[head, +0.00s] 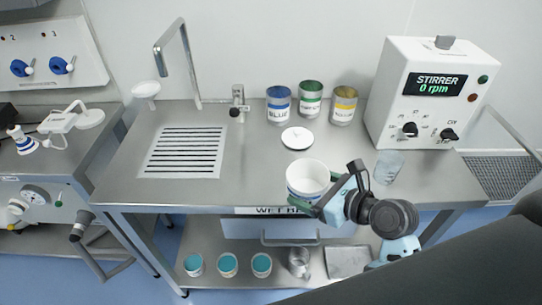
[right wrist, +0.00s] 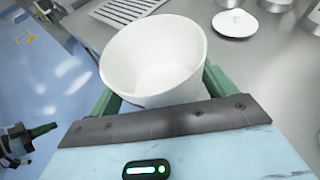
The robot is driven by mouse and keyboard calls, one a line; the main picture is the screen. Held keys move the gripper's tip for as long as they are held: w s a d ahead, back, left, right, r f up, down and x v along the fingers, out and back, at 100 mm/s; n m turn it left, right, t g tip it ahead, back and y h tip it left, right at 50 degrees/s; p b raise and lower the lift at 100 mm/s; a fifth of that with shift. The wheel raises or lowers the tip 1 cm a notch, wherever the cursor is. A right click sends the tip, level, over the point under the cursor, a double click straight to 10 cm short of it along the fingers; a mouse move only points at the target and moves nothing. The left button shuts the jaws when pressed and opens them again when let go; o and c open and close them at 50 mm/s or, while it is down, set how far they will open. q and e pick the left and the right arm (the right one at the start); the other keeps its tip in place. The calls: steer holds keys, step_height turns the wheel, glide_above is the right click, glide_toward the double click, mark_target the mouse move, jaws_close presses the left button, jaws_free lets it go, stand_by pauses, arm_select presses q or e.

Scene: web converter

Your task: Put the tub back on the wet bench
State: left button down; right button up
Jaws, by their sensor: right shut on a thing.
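The white tub (head: 307,176) is upright, open at the top and looks empty inside; a blue band shows low on its side. In the head view it overlaps the front part of the steel wet bench (head: 250,170). My right gripper (head: 318,203) is shut on the tub, with a green finger on each side of it in the right wrist view (right wrist: 158,75). I cannot tell whether the tub's base touches the bench top.
A white lid (head: 297,138) lies behind the tub. Blue, green and yellow-labelled cans (head: 311,98) stand at the back, the stirrer box (head: 425,95) at the right. A clear beaker (head: 389,167) stands nearby. Bare bench lies left of the tub. Several teal-filled cups (head: 228,264) stand below.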

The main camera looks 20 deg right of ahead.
steer(key=shift+w, duration=0.3)
steer(key=a+n+y, duration=0.1)
steer(key=a, duration=0.1)
steer(key=a+r+n+g, duration=0.1)
steer(key=a, duration=0.1)
steer(key=shift+a+y, duration=0.1)
steer(key=shift+y, duration=0.3)
steer(key=s+a+n+g+y+b, duration=0.1)
steer(key=a+n+g+y, duration=0.1)
steer(key=a, duration=0.2)
steer(key=b, duration=0.2)
glide_above(276, 172)
steer(key=shift+s+a+f, duration=0.1)
steer(key=shift+s+f, duration=0.05)
steer(key=shift+f, duration=0.4)
steer(key=shift+s+a+f, duration=0.1)
steer(key=shift+s+f, duration=0.05)
steer(key=shift+f, duration=0.4)
arm_select(q)
steer(key=shift+g, duration=0.5)
steer(key=s+f, duration=0.1)
steer(key=f, duration=0.1)
steer(key=s+f, duration=0.1)
steer(key=s, duration=0.1)
steer(key=shift+d+f, duration=0.35)
steer(key=shift+d, duration=0.05)
arm_select(e)
steer(key=shift+w+d, duration=0.15)
steer(key=shift+w, duration=0.15)
